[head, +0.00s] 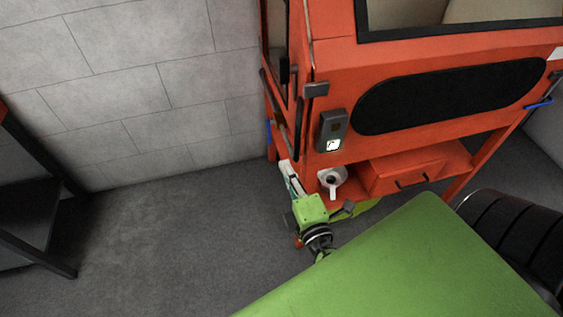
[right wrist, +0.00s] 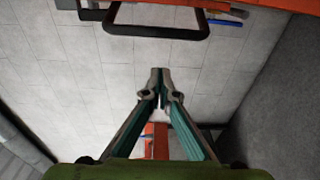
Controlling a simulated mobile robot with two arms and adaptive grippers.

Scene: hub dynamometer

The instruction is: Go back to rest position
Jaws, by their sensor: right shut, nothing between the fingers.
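My right gripper (head: 287,170) is in the head view, beside the left front corner of the orange machine (head: 335,75). In the right wrist view its two fingers meet at the tips (right wrist: 160,75), shut with nothing between them. Whether it touches the machine cannot be told. My left gripper is not in view.
A white funnel-like part (head: 333,178) sits on the machine's lower shelf, next to an orange drawer (head: 405,173). A grey box with a lit display (head: 333,132) is on the corner post. A dark frame (head: 35,215) stands at left. Floor (head: 165,235) between is clear.

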